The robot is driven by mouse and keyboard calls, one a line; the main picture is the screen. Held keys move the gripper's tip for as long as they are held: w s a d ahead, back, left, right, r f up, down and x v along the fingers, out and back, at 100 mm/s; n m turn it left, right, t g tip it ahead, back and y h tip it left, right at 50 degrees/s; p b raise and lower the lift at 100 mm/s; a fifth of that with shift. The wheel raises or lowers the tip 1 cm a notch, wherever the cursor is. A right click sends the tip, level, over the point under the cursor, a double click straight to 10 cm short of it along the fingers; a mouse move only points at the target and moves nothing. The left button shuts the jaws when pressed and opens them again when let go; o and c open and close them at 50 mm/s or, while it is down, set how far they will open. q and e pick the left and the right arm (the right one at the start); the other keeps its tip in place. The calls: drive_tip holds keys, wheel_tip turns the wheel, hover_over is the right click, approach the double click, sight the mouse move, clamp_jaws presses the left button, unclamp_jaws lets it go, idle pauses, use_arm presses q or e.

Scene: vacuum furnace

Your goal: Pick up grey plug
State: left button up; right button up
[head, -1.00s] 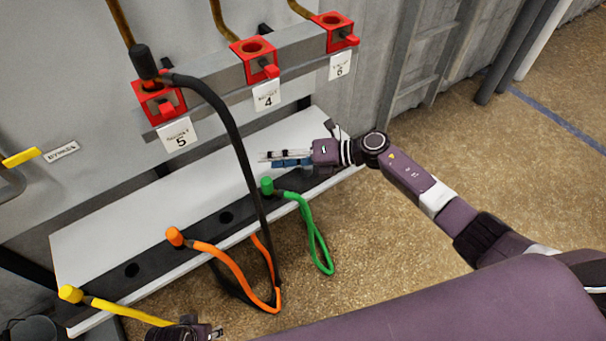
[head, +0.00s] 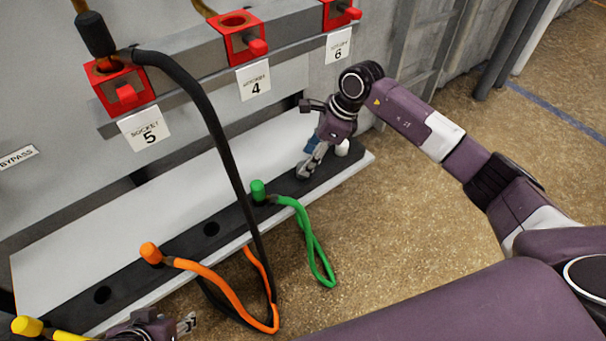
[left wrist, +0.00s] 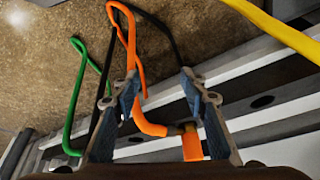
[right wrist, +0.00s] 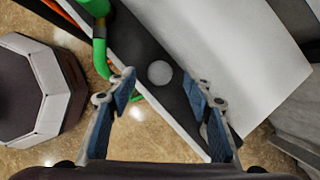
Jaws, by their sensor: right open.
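A pale grey plug (head: 342,148), almost white, sits on the dark strip near the right end of the shelf, just right of my right gripper (head: 306,170). In the right wrist view the plug (right wrist: 160,72) is a round top between and beyond the open fingertips (right wrist: 158,84); no contact shows. My right gripper is empty and points down toward the strip. My left gripper (head: 187,323) is low at the left, partly cut off by the frame. Its fingers (left wrist: 160,85) are open in the left wrist view, with the orange plug (left wrist: 192,145) showing between them.
The green plug (head: 258,190) and its looped cable stand left of my right gripper. The orange plug (head: 151,253) and yellow plug (head: 27,326) are further left. A black cable hangs from socket 5 (head: 123,88) across the shelf. Sockets 4 (head: 240,38) and 6 (head: 340,12) are above.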

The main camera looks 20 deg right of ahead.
drive_tip(key=shift+x, duration=1.3)
use_arm(q)
drive_tip(key=w, duration=0.1)
drive_tip(key=w+t, duration=0.1)
drive_tip(key=w+d+r, duration=0.1)
drive_tip(key=shift+w+t, duration=0.25)
drive_tip(key=shift+t, duration=0.05)
use_arm(e)
clamp_jaws()
